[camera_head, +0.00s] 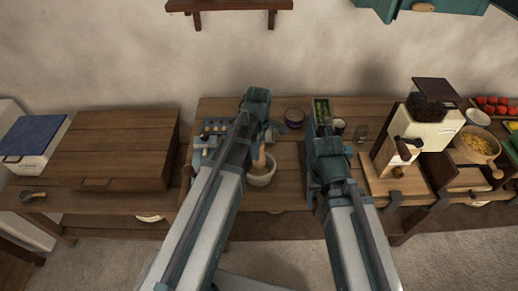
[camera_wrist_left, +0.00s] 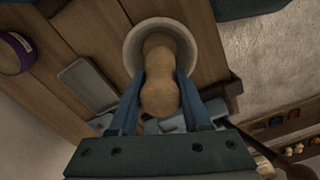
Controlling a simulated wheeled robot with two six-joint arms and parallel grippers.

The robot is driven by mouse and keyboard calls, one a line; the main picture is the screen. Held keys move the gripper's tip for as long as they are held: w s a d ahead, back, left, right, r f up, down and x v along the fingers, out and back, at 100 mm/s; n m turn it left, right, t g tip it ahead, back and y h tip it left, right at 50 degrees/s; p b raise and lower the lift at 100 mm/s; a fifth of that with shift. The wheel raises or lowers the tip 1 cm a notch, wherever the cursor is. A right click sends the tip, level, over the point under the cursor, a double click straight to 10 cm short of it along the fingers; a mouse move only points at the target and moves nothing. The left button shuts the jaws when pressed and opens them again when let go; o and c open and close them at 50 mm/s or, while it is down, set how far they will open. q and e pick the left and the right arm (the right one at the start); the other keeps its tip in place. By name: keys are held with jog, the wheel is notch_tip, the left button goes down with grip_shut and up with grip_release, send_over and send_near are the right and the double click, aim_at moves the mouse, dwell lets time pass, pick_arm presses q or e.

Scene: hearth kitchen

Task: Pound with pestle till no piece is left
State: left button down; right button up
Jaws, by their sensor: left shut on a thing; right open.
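A pale mortar (camera_head: 262,173) stands on the wooden counter in the head view, just right of my left gripper's forearm. It also shows in the left wrist view as a round bowl (camera_wrist_left: 131,48). My left gripper (camera_wrist_left: 158,92) is shut on the wooden pestle (camera_wrist_left: 160,98), whose lower end is inside the mortar. The pestle (camera_head: 260,156) shows only in part in the head view. The mortar's inside is mostly hidden by the pestle, so I cannot tell what pieces lie in it. My right gripper (camera_head: 325,130) is open over the counter to the right of the mortar, holding nothing that I can see.
A dark round bowl (camera_head: 294,116) stands behind the mortar. A narrow box with green things (camera_head: 321,108) stands behind my right gripper. A grinder (camera_head: 420,122) and a bowl of yellow pieces (camera_head: 477,144) stand at the right. A large wooden chest (camera_head: 112,146) fills the left.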

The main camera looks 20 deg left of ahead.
pick_arm(q)
jog(key=shift+f, duration=0.3)
jog(key=shift+r, duration=0.15)
notch_tip(320, 180, up, 7)
jog(key=p, duration=0.7)
notch_tip(320, 180, down, 4)
jog(key=b, duration=0.3)
jog(key=shift+r+b, duration=0.1)
jog(key=shift+b, duration=0.25)
jog(key=shift+r, duration=0.1)
dwell(0.4)
